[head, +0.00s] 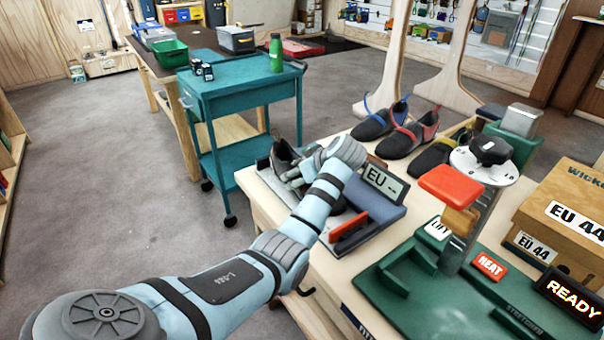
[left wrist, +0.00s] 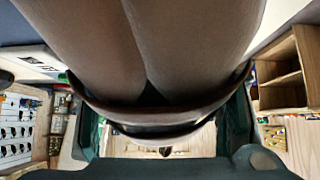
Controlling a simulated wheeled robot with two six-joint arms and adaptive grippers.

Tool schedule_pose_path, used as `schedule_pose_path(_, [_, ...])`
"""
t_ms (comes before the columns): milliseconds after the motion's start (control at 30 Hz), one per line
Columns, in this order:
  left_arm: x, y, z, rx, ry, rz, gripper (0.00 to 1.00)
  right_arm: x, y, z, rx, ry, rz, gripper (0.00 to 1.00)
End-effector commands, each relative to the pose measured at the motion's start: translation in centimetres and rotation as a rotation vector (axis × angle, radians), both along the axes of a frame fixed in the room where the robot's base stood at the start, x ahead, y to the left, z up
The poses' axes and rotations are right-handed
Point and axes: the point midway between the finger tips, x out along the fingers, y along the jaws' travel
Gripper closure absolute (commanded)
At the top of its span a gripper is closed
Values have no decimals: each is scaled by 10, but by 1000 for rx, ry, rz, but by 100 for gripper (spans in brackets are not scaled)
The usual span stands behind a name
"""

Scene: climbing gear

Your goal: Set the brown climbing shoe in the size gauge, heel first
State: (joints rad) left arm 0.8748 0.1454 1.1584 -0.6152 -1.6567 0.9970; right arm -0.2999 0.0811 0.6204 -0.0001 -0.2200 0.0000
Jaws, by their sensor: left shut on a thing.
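The brown climbing shoe (left wrist: 185,45) fills the upper middle of the left wrist view, very close to the camera. In the head view its dark upper (head: 281,154) shows past my left gripper (head: 288,172), which is shut on it. The gripper and wrist hide much of the shoe. The size gauge (head: 376,205) lies on the light wooden table, with a display reading "EU --" (head: 383,183) and a red slider (head: 349,228). The shoe is over or on the gauge's far left end; contact and heel seating are hidden. My right gripper is not in view.
Several other shoes (head: 404,139) stand at the table's back. A green stretcher (head: 440,290) with a red-handled post and a "READY" display is at the right, beside a cardboard box (head: 565,215). A teal cart (head: 240,95) stands left of the table, with open floor around it.

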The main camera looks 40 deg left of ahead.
Motion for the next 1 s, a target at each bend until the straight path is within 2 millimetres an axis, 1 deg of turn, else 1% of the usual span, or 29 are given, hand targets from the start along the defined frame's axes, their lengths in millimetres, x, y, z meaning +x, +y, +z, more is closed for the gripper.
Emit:
schedule_pose_path(133, [-1, -2, -1, -4, 5, 1, 75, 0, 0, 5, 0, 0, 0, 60])
schedule_pose_path(533, [-1, -1, -2, -3, 5, 1, 75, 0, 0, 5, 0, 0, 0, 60])
schedule_pose_path(1000, [-2, -2, -8, -6, 8, 1, 75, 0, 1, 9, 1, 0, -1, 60])
